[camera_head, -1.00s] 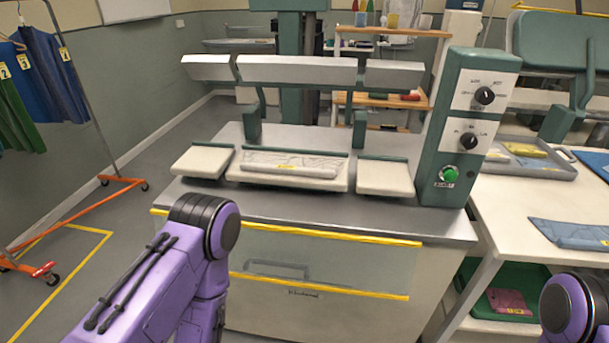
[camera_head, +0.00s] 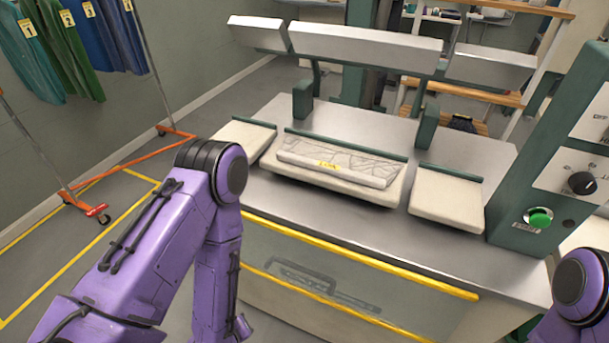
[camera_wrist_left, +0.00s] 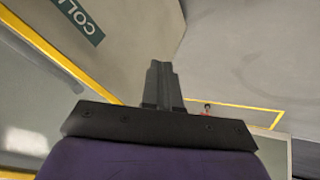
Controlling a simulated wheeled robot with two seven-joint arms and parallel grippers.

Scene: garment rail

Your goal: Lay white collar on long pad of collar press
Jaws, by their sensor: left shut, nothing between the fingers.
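The white collar (camera_head: 338,159) lies on the long middle pad (camera_head: 372,194) of the collar press, lengthwise along it, wrinkled and with a small yellow tag. The press's upper heads (camera_head: 365,48) are raised well above the pads. My left arm stands in front of the press at the left in the head view; its gripper is not visible there. In the left wrist view my left gripper (camera_wrist_left: 162,85) is shut and empty, pointing over the floor beside the press front, clear of the collar. My right gripper is out of view; only part of my right arm shows at the lower right edge.
Shorter pads flank the long pad, at left (camera_head: 240,143) and right (camera_head: 446,197). A control box (camera_head: 560,170) with knobs and a green button stands at the right. A rail with hanging garments (camera_head: 75,45) is at the left. Yellow lines mark the floor.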

